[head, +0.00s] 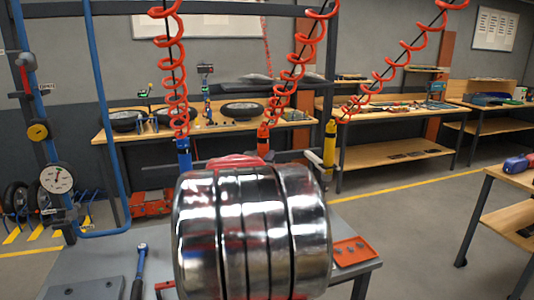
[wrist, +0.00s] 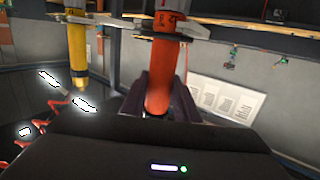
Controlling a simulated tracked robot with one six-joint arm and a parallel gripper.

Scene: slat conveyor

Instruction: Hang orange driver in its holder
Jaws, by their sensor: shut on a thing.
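The orange driver (wrist: 166,62) stands upright in the wrist view. My gripper (wrist: 164,98) has its two dark fingers on either side of the driver's lower part and is shut on it. A grey holder bracket (wrist: 195,33) lies around or beside the driver's upper part; I cannot tell whether the driver rests in it. In the head view the top of the orange driver (head: 263,138) shows under its red coiled hose, above a shiny metal cylinder that is part of my arm. That arm part hides the gripper and the driver's lower end there.
A blue driver (head: 184,155) hangs on the left and a yellow driver (head: 329,143) on the right, each on a red coil. The yellow one also shows in the wrist view (wrist: 77,55). Below are a grey bench (head: 95,268) and a red tray (head: 352,252).

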